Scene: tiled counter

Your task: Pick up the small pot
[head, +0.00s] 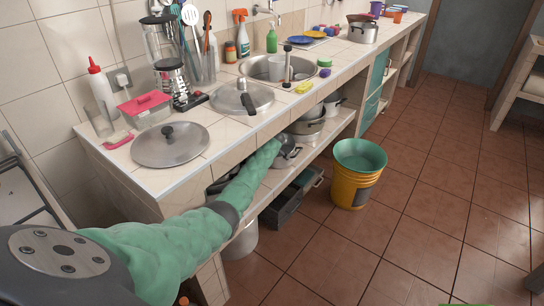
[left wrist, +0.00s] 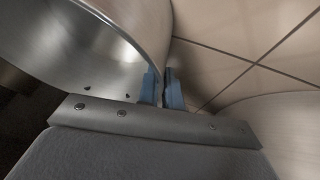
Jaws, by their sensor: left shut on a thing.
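The small pot (head: 289,150) is metal and sits on the shelf under the tiled counter, partly hidden by my left arm. My left gripper (head: 282,150) reaches in under the counter edge to it, and its fingers are hard to make out there. In the left wrist view, the blue fingertips of the gripper (left wrist: 162,90) are shut on the rim of a shiny metal pot wall (left wrist: 110,40). One finger is on each side of the wall. Whether the pot is lifted off the shelf cannot be told. My right gripper is not in view.
Larger metal pots (head: 308,126) stand beside it on the shelf (head: 325,143). The counter edge (head: 250,140) runs above. A dark crate (head: 285,212) and a yellow bucket (head: 353,187) stand on the floor. Lids (head: 170,147) lie on the counter.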

